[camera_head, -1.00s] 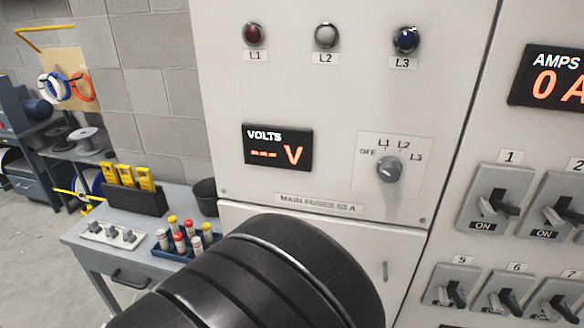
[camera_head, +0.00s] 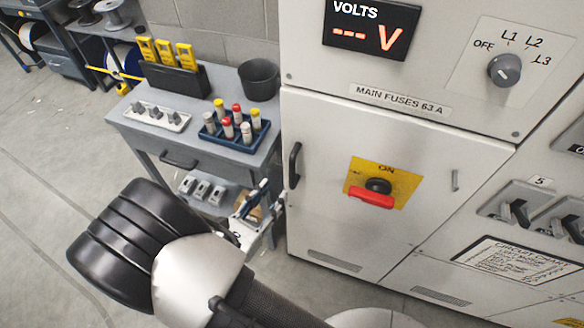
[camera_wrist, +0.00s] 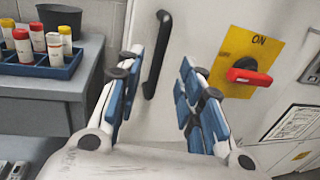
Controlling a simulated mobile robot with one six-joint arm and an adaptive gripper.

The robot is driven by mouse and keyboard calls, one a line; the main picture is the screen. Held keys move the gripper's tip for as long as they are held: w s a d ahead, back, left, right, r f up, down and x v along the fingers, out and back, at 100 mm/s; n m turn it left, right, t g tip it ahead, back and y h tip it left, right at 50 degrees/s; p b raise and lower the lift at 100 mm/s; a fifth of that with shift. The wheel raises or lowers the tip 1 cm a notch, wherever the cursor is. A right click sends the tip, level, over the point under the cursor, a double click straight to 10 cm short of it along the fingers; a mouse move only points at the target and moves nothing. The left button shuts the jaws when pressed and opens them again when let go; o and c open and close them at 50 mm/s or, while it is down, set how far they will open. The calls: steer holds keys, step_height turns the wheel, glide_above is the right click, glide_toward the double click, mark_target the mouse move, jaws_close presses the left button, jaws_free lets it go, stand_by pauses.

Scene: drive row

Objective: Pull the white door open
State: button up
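The white door (camera_head: 325,205) is the lower cabinet door under the label "MAIN FUSES 63 A", and it looks closed. Its black vertical handle (camera_head: 294,165) is on its left side. A red rotary switch (camera_head: 371,196) on a yellow plate marked ON sits on the door. My gripper (camera_head: 257,205) is left of and below the handle in the head view. In the wrist view my gripper (camera_wrist: 165,85) is open, its blue-padded fingers spread, with the handle (camera_wrist: 157,55) seen between them. I cannot tell how far the handle is from the fingers.
A grey workbench (camera_head: 205,150) stands close left of the cabinet. It carries a blue rack of fuses (camera_head: 233,130), a black cup (camera_head: 259,78) and yellow testers (camera_head: 165,52). Breaker switches (camera_head: 515,208) are on the right panel. Grey floor (camera_head: 45,200) is clear at the left.

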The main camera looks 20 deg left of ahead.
mark_target(291, 171)
steer(key=b+x, duration=0.1)
steer(key=x, duration=0.9)
jaws_close()
stand_by(0.5)
